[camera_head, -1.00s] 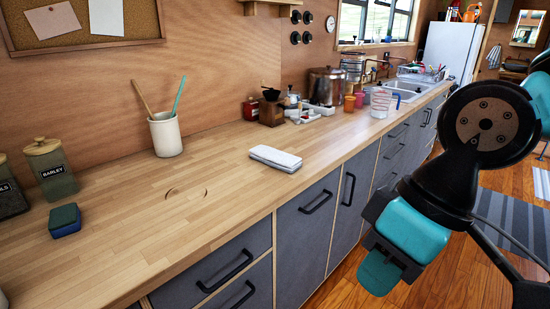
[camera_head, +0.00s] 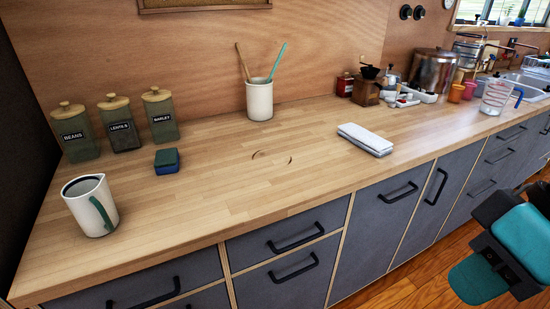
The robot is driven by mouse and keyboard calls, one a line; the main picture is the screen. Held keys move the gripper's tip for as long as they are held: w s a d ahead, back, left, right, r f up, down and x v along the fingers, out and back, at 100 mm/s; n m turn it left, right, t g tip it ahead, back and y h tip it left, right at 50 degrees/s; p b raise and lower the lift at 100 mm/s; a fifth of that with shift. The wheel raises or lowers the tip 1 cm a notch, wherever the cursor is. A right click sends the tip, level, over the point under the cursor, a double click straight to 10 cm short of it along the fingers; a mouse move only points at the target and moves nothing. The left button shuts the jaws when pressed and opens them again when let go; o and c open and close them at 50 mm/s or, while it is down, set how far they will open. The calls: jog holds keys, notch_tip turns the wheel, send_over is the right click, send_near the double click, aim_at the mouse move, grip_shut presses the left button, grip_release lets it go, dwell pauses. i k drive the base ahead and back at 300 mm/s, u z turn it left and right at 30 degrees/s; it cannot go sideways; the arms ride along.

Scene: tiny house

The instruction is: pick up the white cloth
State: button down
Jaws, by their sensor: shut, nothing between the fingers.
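The white cloth (camera_head: 366,138) lies folded flat on the wooden countertop, right of the middle and near the front edge. My gripper (camera_head: 487,278) is at the lower right, in front of the drawers and below counter height. It is shut and empty, well apart from the cloth. Part of my arm is cut off by the right edge of the picture.
The countertop (camera_head: 225,185) is clear left of the cloth. A white crock (camera_head: 259,99) with two utensils stands behind. A coffee grinder (camera_head: 366,88) and a measuring cup (camera_head: 495,97) stand farther right. A white pitcher (camera_head: 91,206), sponge (camera_head: 167,160) and jars (camera_head: 122,125) are left.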

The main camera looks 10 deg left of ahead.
aim_at(378, 147)
jog(key=u, duration=0.25)
jog(key=i, duration=1)
jog(key=u, duration=0.35)
